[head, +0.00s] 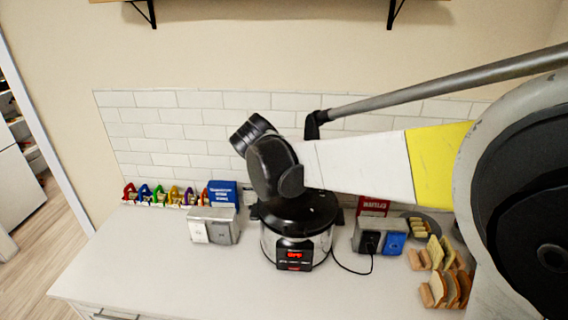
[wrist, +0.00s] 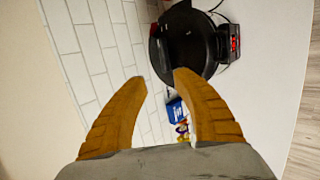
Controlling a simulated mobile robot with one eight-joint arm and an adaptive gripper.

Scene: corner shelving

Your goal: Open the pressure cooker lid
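The pressure cooker (head: 297,245) stands on the counter against the tiled wall. It has a steel body, a black lid (head: 300,211) and a red lit display. The lid appears seated on the pot. In the wrist view the dark round lid (wrist: 190,42) lies beyond the fingertips, near the top. My gripper (wrist: 161,82) has two tan fingers spread apart with nothing between them. The fingers do not touch the cooker in the wrist view. In the head view my arm's dark end is above and left of the lid, and the fingers cannot be made out.
Outlet boxes stand left (head: 213,225) and right (head: 380,236) of the cooker. A blue box (head: 223,193) and colourful letter-like pieces (head: 165,195) line the wall at left. Bread slices (head: 446,283) sit at right. A black cord runs beside the cooker. The front-left counter (head: 150,265) is clear.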

